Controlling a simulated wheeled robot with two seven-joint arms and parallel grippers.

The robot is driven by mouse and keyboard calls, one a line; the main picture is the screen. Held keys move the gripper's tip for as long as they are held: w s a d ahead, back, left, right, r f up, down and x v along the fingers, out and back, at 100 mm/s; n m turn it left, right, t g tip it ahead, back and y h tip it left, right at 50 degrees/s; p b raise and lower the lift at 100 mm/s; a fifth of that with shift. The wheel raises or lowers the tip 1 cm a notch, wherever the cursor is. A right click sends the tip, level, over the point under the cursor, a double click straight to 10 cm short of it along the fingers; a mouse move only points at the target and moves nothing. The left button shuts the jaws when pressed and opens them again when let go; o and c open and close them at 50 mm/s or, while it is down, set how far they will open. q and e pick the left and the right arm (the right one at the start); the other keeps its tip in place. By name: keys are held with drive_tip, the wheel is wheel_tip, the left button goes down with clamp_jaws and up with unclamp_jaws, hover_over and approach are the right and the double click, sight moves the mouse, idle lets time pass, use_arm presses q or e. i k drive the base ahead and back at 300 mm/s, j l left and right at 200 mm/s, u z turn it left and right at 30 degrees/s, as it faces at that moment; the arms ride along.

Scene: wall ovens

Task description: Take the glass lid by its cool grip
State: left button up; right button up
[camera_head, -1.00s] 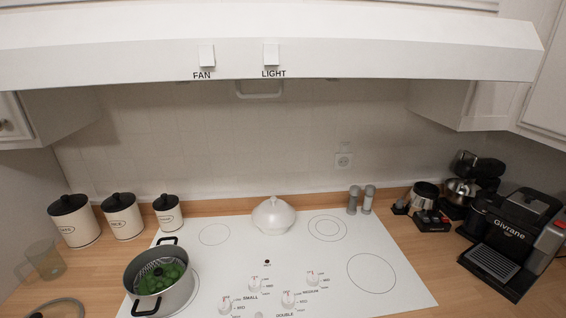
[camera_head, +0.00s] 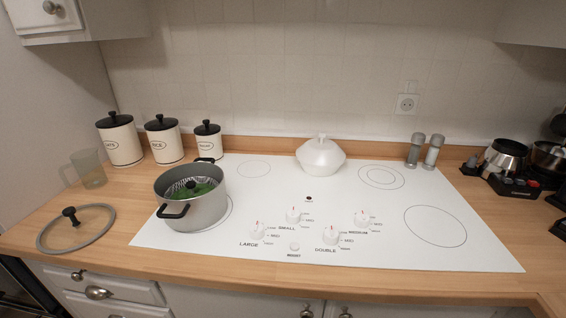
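A round glass lid (camera_head: 93,231) with a grey rim lies flat on the wooden counter at the left front. Its dark knob grip (camera_head: 70,214) stands up from the middle. A grey pot (camera_head: 203,209) with black handles stands to its right on the front left burner. Green food (camera_head: 204,188) and a dark knob-like piece on a metal mesh show inside the pot. Neither of my grippers is in view.
A clear cup (camera_head: 89,168) stands behind the lid, near several cream canisters (camera_head: 163,143) with black tops. The white cooktop (camera_head: 330,205) has knobs (camera_head: 332,234) at the front. A white covered dish (camera_head: 320,157) stands at its back. The counter's front edge is close to the lid.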

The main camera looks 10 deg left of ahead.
sight(77, 228)
drive_tip(key=u, duration=1.85)
